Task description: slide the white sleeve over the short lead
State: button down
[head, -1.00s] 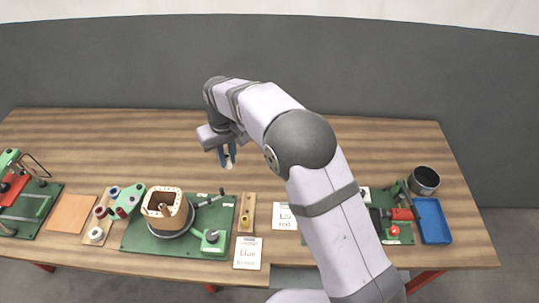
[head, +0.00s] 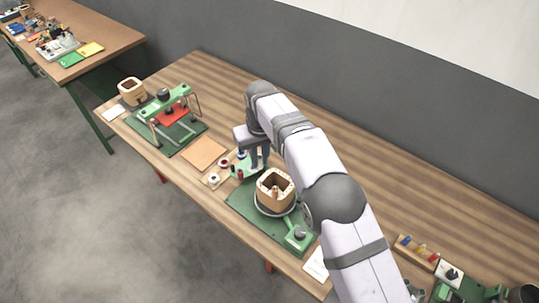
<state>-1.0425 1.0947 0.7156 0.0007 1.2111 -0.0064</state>
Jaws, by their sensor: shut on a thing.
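My gripper (head: 260,163) points down at the small green rack (head: 246,173), which has red, dark and blue bits on it. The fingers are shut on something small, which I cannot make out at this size. I cannot pick out the white sleeve for sure. The wound coil (head: 275,192), a tan square-holed former, stands on a round turntable on the green base plate (head: 246,206), just in front of my gripper. The short lead cannot be made out; my arm covers the plate's right side.
Small spools (head: 214,180) and an orange-brown mat (head: 204,153) lie left of the rack. Further left stands a green press (head: 172,108) with a red part, and another tan former (head: 131,91). A white card (head: 316,264) lies at the front edge. The table behind is clear.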

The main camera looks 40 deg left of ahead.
jog(key=shift+f, duration=0.15)
jog(key=shift+f, duration=2.75)
jog(key=shift+f+b, duration=0.45)
jog(key=shift+f, duration=0.05)
jog(key=shift+f, duration=0.3)
jog(key=shift+f+b, duration=1.2)
jog(key=shift+f, duration=0.2)
dwell(0.6)
jog(key=c, duration=1.2)
grip_release()
